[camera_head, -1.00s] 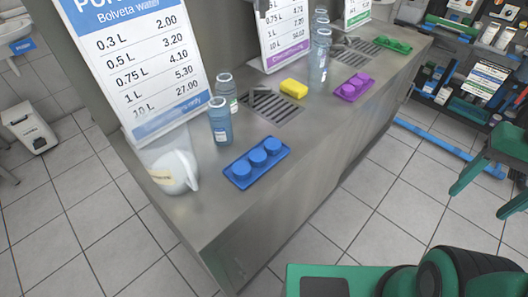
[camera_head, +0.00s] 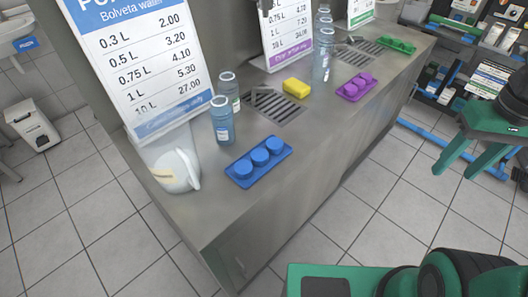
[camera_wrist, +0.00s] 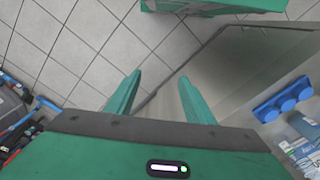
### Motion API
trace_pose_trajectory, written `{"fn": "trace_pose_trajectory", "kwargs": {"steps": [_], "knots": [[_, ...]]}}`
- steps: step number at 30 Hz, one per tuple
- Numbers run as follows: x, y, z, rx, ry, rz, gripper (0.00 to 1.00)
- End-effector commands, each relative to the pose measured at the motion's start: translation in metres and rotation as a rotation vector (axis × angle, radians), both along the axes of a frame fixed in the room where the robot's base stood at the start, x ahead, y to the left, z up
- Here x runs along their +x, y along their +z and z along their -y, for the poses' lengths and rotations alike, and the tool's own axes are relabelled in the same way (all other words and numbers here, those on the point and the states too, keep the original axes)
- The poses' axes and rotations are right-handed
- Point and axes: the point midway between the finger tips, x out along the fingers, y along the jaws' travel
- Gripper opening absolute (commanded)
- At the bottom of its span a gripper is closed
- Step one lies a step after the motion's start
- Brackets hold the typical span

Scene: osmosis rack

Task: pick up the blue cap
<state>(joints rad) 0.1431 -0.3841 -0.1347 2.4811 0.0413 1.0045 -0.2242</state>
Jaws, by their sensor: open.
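Several blue caps, one of them the middle cap (camera_head: 260,157), stand in a row on a blue tray (camera_head: 282,160) near the front of the steel counter. The blue caps (camera_wrist: 287,104) also show at the right edge of the wrist view, with the tray (camera_wrist: 266,115) under them. My gripper (camera_wrist: 158,82) is open and empty, its two green fingers apart, off to the left of the blue tray in the wrist view. In the head view my gripper (camera_head: 455,170) shows at the right, over the floor in front of the counter, well away from the caps.
Blue water bottles (camera_head: 222,120) and a white jug (camera_head: 178,170) stand beside the blue tray. Open tiled floor lies in front.

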Motion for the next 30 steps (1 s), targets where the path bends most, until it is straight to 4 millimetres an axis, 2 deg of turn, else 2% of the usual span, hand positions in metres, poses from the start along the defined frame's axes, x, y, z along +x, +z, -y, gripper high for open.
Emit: {"fn": "trace_pose_trajectory", "kwargs": {"steps": [1,3,5,8,9,12,15,18,22,26,30], "knots": [[0.026,0.000,-0.020,0.007,0.161,0.008,0.48],[0.057,-0.001,-0.052,0.024,0.393,0.029,0.48],[0.081,-0.003,-0.084,0.045,0.591,0.047,0.48],[0.112,-0.007,-0.143,0.091,0.914,0.085,0.48],[0.122,-0.010,-0.169,0.114,1.042,0.103,0.48],[0.136,-0.015,-0.233,0.179,1.341,0.155,0.48],[0.140,-0.019,-0.290,0.245,1.586,0.212,0.48],[0.138,-0.021,-0.330,0.299,1.758,0.262,0.48],[0.134,-0.022,-0.358,0.339,1.873,0.301,0.48],[0.131,-0.031,-0.369,0.350,1.900,0.310,0.48],[0.128,-0.050,-0.376,0.349,1.898,0.309,0.48]]}}
